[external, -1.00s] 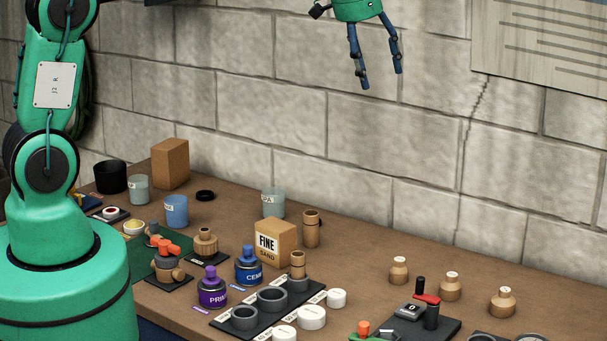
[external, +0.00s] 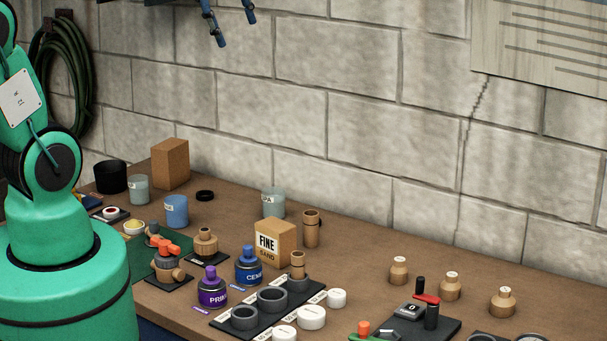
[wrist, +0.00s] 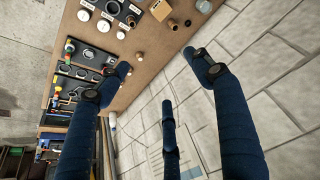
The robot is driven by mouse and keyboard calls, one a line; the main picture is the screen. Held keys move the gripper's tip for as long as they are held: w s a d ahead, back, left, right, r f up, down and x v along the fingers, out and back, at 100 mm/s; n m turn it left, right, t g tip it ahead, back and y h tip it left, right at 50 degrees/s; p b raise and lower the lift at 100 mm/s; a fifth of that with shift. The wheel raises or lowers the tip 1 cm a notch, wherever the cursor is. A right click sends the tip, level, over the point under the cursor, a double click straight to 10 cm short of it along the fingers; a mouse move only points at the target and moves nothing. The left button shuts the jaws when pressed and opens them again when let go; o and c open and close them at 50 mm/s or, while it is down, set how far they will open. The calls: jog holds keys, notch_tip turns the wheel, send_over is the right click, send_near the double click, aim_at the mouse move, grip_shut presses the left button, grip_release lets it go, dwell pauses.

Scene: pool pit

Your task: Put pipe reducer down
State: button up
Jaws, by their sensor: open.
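My gripper (external: 236,28) is open and empty, high above the bench against the block wall at the top of the external view. Its spread dark-blue fingers also show in the wrist view (wrist: 156,62), with nothing between them. A brown stepped piece (external: 297,264), which looks like the pipe reducer, stands upright at the back-right ring of the black tray (external: 262,322). A similar brown piece (external: 311,229) stands upright on the bench behind the sand box, so I cannot tell for certain which is the reducer. Both are well below and apart from my gripper.
The sand box (external: 275,242), purple primer jar (external: 212,288) and blue cement jar (external: 248,266) stand beside the tray. White caps (external: 312,317) lie along its front. Several small brown bottles (external: 450,287) stand at right. The air around my gripper is clear.

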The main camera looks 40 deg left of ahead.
jog(key=s+a+f+n, duration=0.1)
jog(key=s+a, duration=0.2)
jog(key=s, duration=0.4)
jog(key=s+a+f+n, duration=0.1)
jog(key=s+a, duration=0.3)
jog(key=s, duration=0.3)
jog(key=shift+s+f+t+y, duration=0.25)
jog(key=shift+s+t+y, duration=0.05)
jog(key=shift+t+y, duration=0.1)
notch_tip(320, 180, down, 15)
jog(key=b, duration=1.5)
jog(key=shift+f, duration=0.1)
